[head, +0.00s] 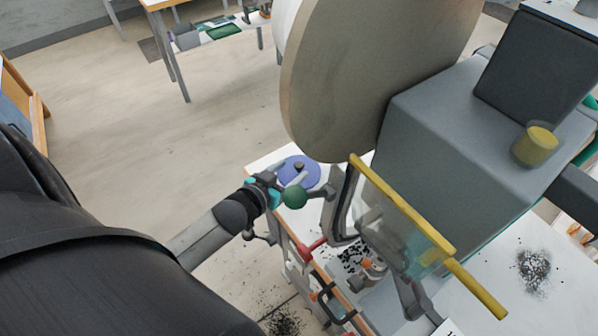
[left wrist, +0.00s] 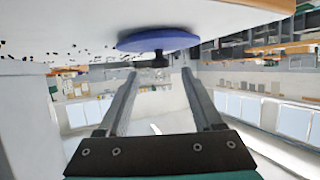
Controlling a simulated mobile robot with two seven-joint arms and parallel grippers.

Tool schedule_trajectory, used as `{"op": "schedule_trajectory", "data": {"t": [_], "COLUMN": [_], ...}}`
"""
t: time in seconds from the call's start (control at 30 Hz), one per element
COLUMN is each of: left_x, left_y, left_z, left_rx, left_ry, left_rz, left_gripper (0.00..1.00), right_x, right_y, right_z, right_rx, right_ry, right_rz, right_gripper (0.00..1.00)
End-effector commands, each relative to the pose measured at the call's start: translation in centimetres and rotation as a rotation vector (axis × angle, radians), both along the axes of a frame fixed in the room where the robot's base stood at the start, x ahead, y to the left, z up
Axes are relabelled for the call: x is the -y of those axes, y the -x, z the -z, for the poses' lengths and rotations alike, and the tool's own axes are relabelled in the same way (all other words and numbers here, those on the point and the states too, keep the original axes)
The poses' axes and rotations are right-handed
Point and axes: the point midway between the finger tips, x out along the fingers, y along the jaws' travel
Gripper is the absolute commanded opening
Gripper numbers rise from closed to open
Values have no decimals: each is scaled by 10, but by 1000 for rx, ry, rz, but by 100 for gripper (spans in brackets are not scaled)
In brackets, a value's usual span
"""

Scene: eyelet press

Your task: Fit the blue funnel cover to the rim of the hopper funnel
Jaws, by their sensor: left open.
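The blue funnel cover (head: 312,172) is a round disc with a dark knob, lying on the white table top behind the green ball. In the left wrist view the cover (left wrist: 140,42) appears edge-on against the table surface, its black knob (left wrist: 160,60) pointing toward the gripper. My left gripper (head: 297,174) is open at the cover. In the left wrist view, its two fingers (left wrist: 159,72) stand apart with the knob between their tips; I cannot tell whether they touch it. My right gripper is not in view.
The grey press (head: 450,110) with a large tan disc (head: 370,70) stands close by on the table. Black bits (head: 535,268) lie on the table. Open floor lies at left.

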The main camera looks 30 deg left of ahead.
Motion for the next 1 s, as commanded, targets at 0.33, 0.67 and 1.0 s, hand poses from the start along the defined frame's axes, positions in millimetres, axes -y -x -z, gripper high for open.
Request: {"op": "schedule_trajectory", "data": {"t": [0.33, 0.67, 1.0], "left_x": [0, 0, 0], "left_y": [-36, -46, -46], "left_z": [16, 20, 20], "left_rx": [2, 0, 0], "left_ry": [-1, 0, 0], "left_rz": [0, 1, 1], "left_gripper": [67, 67, 39], "right_x": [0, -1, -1], "right_y": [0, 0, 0], "right_z": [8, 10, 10], "right_rx": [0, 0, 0], "right_ry": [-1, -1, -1], "right_rz": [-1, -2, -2], "right_gripper": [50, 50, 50]}}
